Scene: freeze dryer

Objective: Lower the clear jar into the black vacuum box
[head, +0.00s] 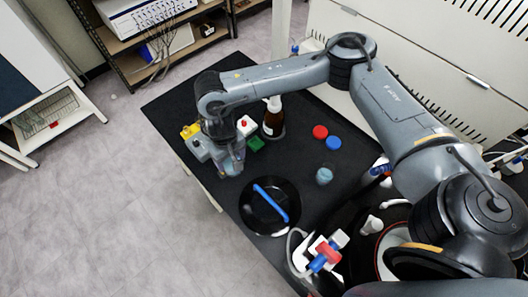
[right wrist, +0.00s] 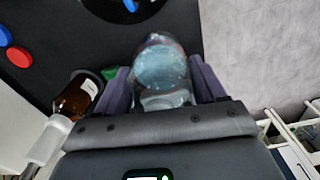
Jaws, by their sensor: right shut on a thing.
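The clear jar (right wrist: 160,68) is upside or tilted toward the right wrist camera, with pale blue contents showing through it. My right gripper (right wrist: 163,88) is shut on it, one finger on each side. In the head view my right gripper (head: 226,158) holds the jar (head: 234,166) near the left edge of the black table; whether it touches the table is unclear. A dark round opening with a red rim (head: 378,246) stands at the lower right, partly hidden by my arm; I cannot tell if it is the vacuum box. My left gripper is out of view.
A black disc with a blue handle (head: 283,208) lies on the table (head: 305,108). A brown bottle (head: 272,122), a red cap (head: 320,132), a blue cap (head: 333,143), a small blue-filled jar (head: 324,176) and a red-and-blue valve (head: 325,257) stand around it.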

